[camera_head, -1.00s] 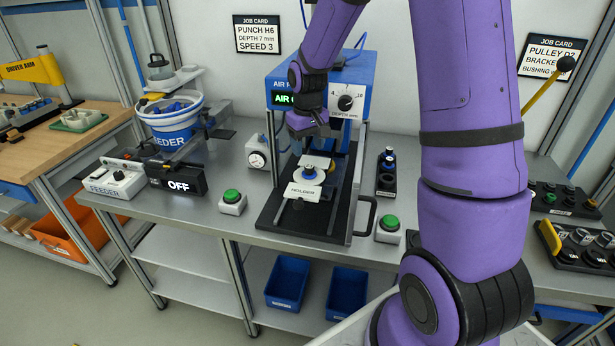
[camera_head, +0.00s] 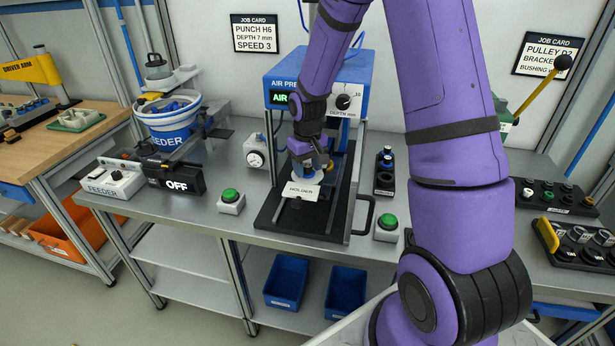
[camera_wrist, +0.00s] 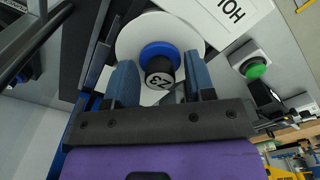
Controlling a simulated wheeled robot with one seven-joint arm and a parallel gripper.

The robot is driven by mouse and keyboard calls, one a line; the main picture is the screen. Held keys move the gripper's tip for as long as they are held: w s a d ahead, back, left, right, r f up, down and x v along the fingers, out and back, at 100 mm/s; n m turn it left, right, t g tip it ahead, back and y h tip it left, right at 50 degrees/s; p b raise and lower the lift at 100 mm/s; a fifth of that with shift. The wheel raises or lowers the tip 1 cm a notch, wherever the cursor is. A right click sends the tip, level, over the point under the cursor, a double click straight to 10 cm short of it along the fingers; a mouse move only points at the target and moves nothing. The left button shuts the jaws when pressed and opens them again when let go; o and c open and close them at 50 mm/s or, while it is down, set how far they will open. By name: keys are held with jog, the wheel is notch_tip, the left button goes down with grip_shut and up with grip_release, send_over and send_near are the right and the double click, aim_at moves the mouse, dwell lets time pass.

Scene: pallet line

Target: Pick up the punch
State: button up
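A punch with a black top and a blue collar (camera_wrist: 158,52) stands in a round white disc (camera_wrist: 130,38) in the wrist view. Its top has a short white mark that reads sideways and is hard to make out. My gripper (camera_wrist: 163,75) is open, with one blue-grey finger on each side of the punch and a small gap showing. In the head view my gripper (camera_head: 318,168) is low over the white holder plate (camera_head: 301,191) inside the blue air press (camera_head: 318,68). It mostly hides the punch there.
A rack (camera_head: 385,181) with dark blue-collared punches stands right of the press. Green buttons (camera_head: 230,196) (camera_head: 389,222) flank the press. A press post (camera_head: 358,185) is close to my wrist. The job card (camera_head: 257,33) reads PUNCH H6, depth 7 mm, speed 3.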

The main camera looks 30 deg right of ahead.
grip_shut()
jog(key=shift+r, duration=0.15)
